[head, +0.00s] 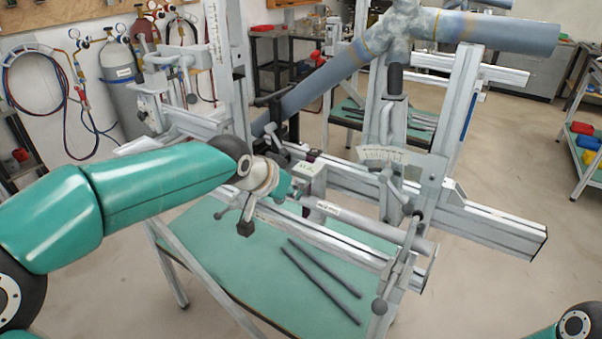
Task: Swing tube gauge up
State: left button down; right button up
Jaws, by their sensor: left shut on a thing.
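A slim light grey tube with a small white label, which I take for the tube gauge (373,228), lies low along the front of the jig. It slopes down to the right, and its label is too small to read. My left gripper (291,190) is at the left end of this tube and shut on it. The wrist and the jig parts partly hide the grip. My right gripper is out of view; only a bit of my right arm shows in the lower right corner.
Thick blue-grey frame tubes (500,31) sit in the jig above. A plate with a scale (385,155) and metal rails (495,228) stand close by. Two dark rods (322,280) lie on the green shelf (232,262) below. Gas cylinders (120,80) stand at the left wall.

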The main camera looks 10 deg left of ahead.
aim_at(301, 174)
pick_arm(q)
jog(key=shift+w+r+p, duration=0.25)
jog(key=shift+r+p, duration=0.4)
jog(key=shift+r, duration=0.6)
jog(key=shift+r+p, duration=0.4)
jog(key=shift+w+d+r+p, duration=0.1)
jog(key=shift+w+r+p, duration=0.25)
jog(key=shift+r+p, duration=0.4)
jog(key=shift+w+d+r+p, duration=0.1)
jog(key=shift+w+r+p, duration=0.15)
jog(key=shift+r+p, duration=0.4)
jog(key=shift+w+d+r+p, duration=0.1)
jog(key=shift+w+r+p, duration=0.25)
jog(key=shift+p, duration=0.1)
